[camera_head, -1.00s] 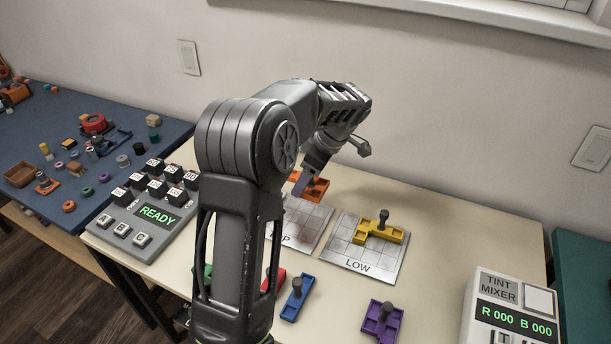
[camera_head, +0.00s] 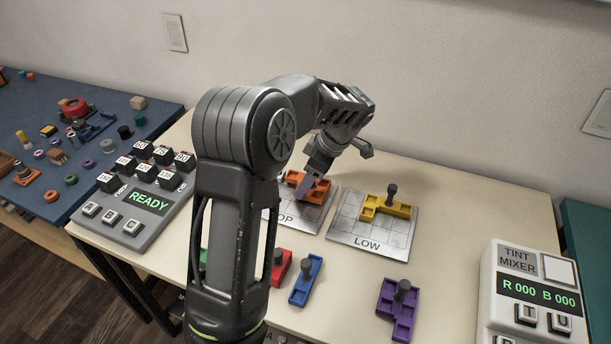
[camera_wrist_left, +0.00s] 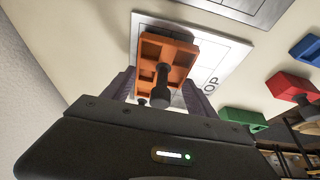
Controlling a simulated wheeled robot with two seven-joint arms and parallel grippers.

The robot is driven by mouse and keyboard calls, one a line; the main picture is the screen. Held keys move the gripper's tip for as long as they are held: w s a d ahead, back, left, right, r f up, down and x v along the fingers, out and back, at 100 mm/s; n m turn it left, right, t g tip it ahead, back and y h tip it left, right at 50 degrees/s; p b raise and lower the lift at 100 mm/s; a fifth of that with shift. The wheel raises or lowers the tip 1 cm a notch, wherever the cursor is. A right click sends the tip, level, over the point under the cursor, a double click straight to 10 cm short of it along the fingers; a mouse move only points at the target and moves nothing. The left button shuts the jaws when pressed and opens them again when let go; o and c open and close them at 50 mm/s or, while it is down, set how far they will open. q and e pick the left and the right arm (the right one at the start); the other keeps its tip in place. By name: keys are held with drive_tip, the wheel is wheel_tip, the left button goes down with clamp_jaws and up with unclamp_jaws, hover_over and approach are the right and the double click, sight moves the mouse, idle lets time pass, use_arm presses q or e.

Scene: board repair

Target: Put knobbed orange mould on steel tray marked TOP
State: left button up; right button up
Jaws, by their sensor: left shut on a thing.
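The orange mould (camera_head: 319,190) with a dark knob shows at the back of the steel tray marked TOP (camera_head: 305,222). In the left wrist view the mould (camera_wrist_left: 182,58) overlaps the tray (camera_wrist_left: 232,58), whose label is partly seen. My left gripper (camera_head: 306,189) is shut on the mould, its fingers either side of it in the wrist view. I cannot tell whether the mould rests on the tray or is just above it. My arm hides the tray's left part. My right gripper is not in view.
The LOW tray (camera_head: 345,236) to the right bears a yellow mould (camera_head: 386,208). Blue (camera_head: 306,283), red (camera_head: 281,268) and purple (camera_head: 397,310) moulds lie in front. A READY console (camera_head: 148,200) stands left, a tint mixer (camera_head: 520,262) right.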

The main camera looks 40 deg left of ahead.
use_arm(q)
drive_tip(key=shift+f+b, duration=0.4)
drive_tip(key=shift+f, duration=0.1)
idle(0.5)
drive_tip(key=o, duration=1.5)
drive_tip(key=shift+r, duration=0.1)
drive_tip(key=shift+v, duration=3.9)
